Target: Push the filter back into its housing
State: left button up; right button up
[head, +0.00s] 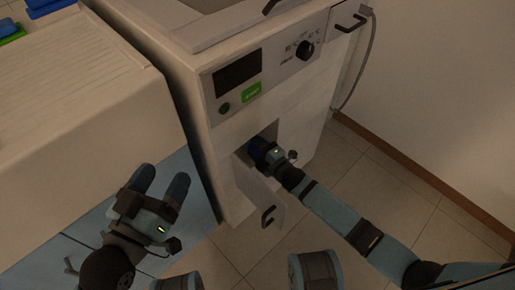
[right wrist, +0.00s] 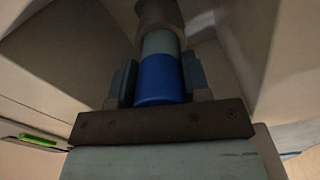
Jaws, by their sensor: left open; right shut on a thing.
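The filter shows in the right wrist view as a cylinder with a blue end (right wrist: 160,80), then a pale green band and a brownish part further in. My right gripper (right wrist: 158,88) is shut on the blue end, one finger on each side. In the head view my right gripper (head: 262,147) reaches into the square housing opening (head: 243,152) in the front of the white machine (head: 215,120). A little blue shows at its tip there; the rest of the filter is hidden. My left gripper (head: 160,182) is open and empty, left of the machine.
An open flap (head: 258,190) with a dark handle hangs below the opening. A counter (head: 80,130) stands at left. Tiled floor (head: 400,190) is clear at right.

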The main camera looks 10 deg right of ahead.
pick_arm(q)
jog(key=shift+f+b, duration=0.5)
jog(key=shift+f, duration=0.05)
pick_arm(e)
jog(key=shift+x, duration=1.4)
jog(key=o, duration=1.1)
jog(key=shift+s+d, duration=0.15)
jog(key=shift+s, duration=0.15)
pick_arm(q)
jog(key=shift+t, duration=0.7)
notch_tip(320, 180, up, 6)
jog(key=p, duration=0.4)
jog(key=shift+s+a+f+p, duration=0.1)
jog(key=shift+a+f+p, duration=0.05)
jog(key=shift+f+p, duration=0.15)
pick_arm(e)
jog(key=v, duration=1.3)
jog(key=shift+s+f, duration=0.1)
